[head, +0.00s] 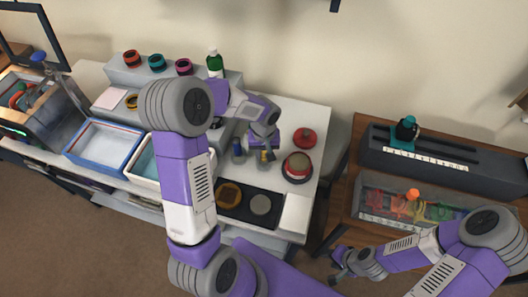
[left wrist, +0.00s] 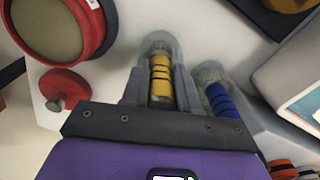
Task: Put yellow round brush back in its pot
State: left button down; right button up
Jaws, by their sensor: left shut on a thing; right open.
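The yellow round brush (left wrist: 160,77) has a yellow-banded handle and stands between the fingers of my left gripper (left wrist: 160,92), which is shut on it. In the head view, my left gripper (head: 264,146) is over the white table's right part, with the yellow brush (head: 264,157) just below it. A clear, rounded pot (left wrist: 161,43) shows around the brush's far end. I cannot tell how deep the brush sits in it. A blue-banded brush (left wrist: 220,101) with a similar clear pot (left wrist: 209,73) is close beside it. My right gripper (head: 347,262) is open and empty, low at right.
A red round container (head: 297,167) and a red knobbed lid (head: 305,138) are right of my left gripper. A black mat (head: 232,212) with a gold ring and a grey disc lies in front.

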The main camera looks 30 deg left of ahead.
pick_arm(q)
jog(key=shift+f, duration=0.2)
jog(key=c, duration=0.9)
grip_release()
jog(key=shift+o, duration=0.2)
jog(key=shift+r, duration=0.1)
jog(key=shift+r, duration=0.2)
notch_tip(320, 180, up, 12)
jog(key=p, duration=0.2)
jog(key=shift+p, duration=0.3)
jog(key=shift+f, duration=0.1)
